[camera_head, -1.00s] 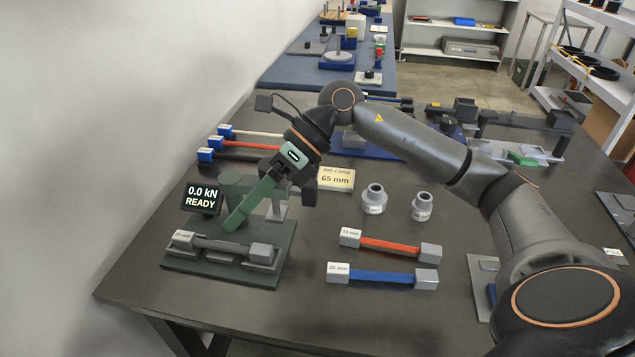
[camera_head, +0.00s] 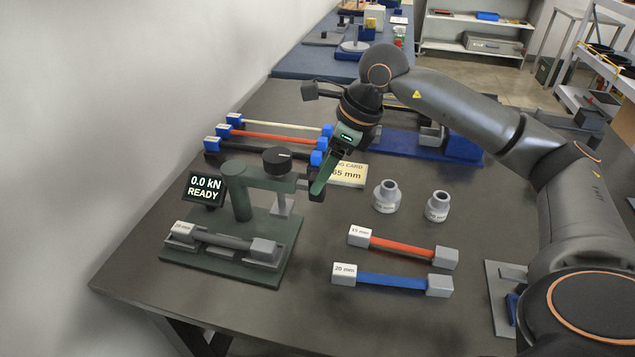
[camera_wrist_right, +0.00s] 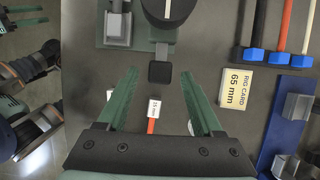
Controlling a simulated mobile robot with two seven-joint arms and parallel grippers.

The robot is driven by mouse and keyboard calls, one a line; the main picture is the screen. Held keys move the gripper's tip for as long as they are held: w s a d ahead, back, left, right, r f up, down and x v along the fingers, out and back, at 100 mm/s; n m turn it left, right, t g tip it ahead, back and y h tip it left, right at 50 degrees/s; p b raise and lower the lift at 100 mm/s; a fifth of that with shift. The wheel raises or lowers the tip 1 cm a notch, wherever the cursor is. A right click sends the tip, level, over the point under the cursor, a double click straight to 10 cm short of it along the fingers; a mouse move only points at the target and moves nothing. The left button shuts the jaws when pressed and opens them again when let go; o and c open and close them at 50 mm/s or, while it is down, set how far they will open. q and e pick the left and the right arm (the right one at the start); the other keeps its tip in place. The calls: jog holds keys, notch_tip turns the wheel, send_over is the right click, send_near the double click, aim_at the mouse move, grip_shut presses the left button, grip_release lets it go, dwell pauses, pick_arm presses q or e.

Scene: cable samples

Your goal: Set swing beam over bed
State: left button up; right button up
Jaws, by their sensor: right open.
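The test rig has a green base (camera_head: 215,268), a green post (camera_head: 238,192) and a swing beam (camera_head: 256,183) with a black knob (camera_head: 278,160). The beam points right from the post, beside the bed rather than over it. A grey sample (camera_head: 222,240) lies across the bed at the front. My right gripper (camera_head: 318,190) is open at the beam's free end. In the right wrist view, the black end block (camera_wrist_right: 160,72) appears between the open green fingertips (camera_wrist_right: 163,80), with gaps on both sides; contact is not visible. My left gripper is not in view.
A display (camera_head: 204,189) reads 0.0 kN READY. The rig card (camera_head: 347,174) reads 65 mm. Red (camera_head: 402,246) and blue (camera_head: 392,280) samples lie right of the rig. Two grey fittings stand behind them. Several longer samples lie behind the rig. The table between rig and samples is clear.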

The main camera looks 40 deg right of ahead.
jog(key=shift+x, duration=1.65)
grip_shut()
jog(key=shift+r, duration=0.1)
